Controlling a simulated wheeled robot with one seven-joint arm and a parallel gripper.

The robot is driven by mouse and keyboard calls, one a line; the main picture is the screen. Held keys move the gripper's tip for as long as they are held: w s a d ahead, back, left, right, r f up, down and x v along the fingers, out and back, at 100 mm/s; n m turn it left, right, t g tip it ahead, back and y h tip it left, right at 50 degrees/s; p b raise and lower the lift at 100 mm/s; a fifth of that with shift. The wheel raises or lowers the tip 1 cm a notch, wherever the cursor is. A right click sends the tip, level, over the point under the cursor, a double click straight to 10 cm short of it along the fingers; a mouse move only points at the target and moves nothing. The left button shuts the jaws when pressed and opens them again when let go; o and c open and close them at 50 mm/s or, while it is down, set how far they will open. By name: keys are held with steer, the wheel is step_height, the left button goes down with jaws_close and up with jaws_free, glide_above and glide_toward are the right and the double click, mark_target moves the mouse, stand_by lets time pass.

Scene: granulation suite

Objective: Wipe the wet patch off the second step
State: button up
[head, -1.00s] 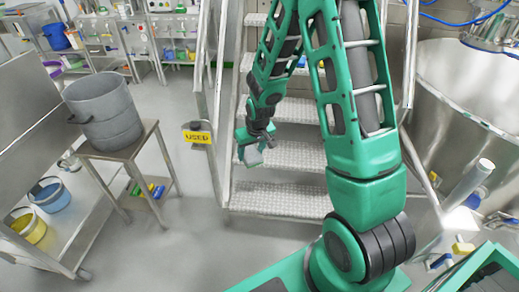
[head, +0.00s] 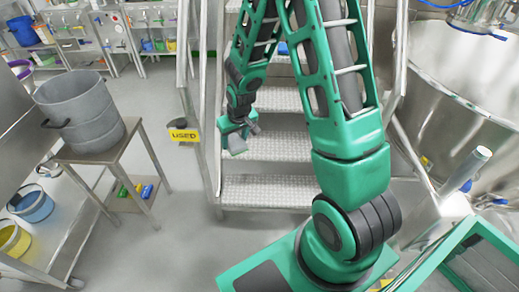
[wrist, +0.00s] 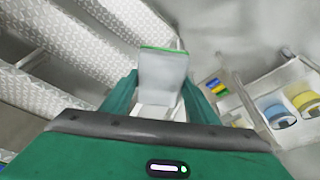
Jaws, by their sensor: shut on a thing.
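My gripper (head: 237,133) is shut on a pale grey wiping pad or cloth (wrist: 163,80) with a green edge. The pad also shows below the jaws in the head view (head: 236,145). It hangs at the left side of the metal steps, in front of the second step (head: 280,147) in the picture. I cannot tell whether it touches the step. The lowest step (head: 265,190) lies below it. Ribbed treads (wrist: 60,55) show at the left of the wrist view. I cannot make out a wet patch.
A yellow USED sign (head: 184,135) is by the left stair rail. A grey pot (head: 80,110) stands on a small table at left. A large steel vessel (head: 465,100) stands right. Blue (wrist: 278,115) and yellow tubs sit on a shelf. Floor before the steps is clear.

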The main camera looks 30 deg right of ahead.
steer(key=shift+s, duration=0.1)
steer(key=s+r, duration=0.4)
steer(key=s, duration=0.5)
steer(key=shift+s+a, duration=0.35)
steer(key=shift+s, duration=0.05)
